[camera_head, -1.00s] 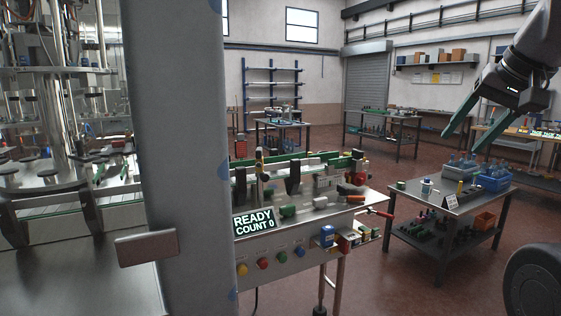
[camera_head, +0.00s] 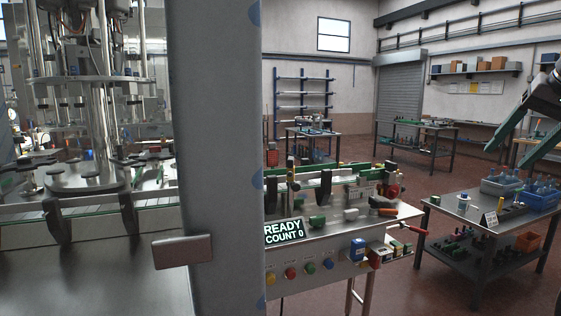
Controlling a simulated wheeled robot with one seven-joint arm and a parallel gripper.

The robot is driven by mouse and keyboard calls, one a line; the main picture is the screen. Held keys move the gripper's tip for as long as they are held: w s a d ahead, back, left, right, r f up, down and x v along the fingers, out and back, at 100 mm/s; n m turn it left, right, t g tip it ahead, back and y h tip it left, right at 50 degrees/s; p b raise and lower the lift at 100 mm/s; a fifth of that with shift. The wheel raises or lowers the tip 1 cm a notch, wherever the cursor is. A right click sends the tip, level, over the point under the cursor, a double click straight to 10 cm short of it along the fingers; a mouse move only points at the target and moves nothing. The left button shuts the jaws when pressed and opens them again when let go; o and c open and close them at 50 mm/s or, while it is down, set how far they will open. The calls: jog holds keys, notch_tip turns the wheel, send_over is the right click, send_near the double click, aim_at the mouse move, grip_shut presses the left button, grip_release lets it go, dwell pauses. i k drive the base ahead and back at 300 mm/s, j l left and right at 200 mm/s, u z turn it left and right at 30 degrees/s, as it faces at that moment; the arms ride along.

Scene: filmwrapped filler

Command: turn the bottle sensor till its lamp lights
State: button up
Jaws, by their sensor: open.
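A conveyor bench (camera_head: 340,246) stands right of the grey pillar, with several small devices along its top. I cannot tell which of these is the bottle sensor, and no lit sensor lamp can be made out. A display (camera_head: 284,231) on the bench front reads READY COUNT 0. My gripper (camera_head: 498,160) is high at the right edge, its two long green fingers apart and nothing between them. It appears in front of the room's back right, away from the bench devices in the picture. Part of it is cut off by the frame.
A wide grey pillar (camera_head: 222,120) with a handle hides the bench's left end. The bottle filling machine (camera_head: 88,178) stands left of it. Red floor (camera_head: 400,290) is free between bench and table.

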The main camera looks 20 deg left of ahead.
aim_at(290, 174)
jog(key=l+u, duration=0.25)
jog(key=u, duration=0.15)
jog(key=l+u, duration=0.6)
jog(key=u, duration=0.2)
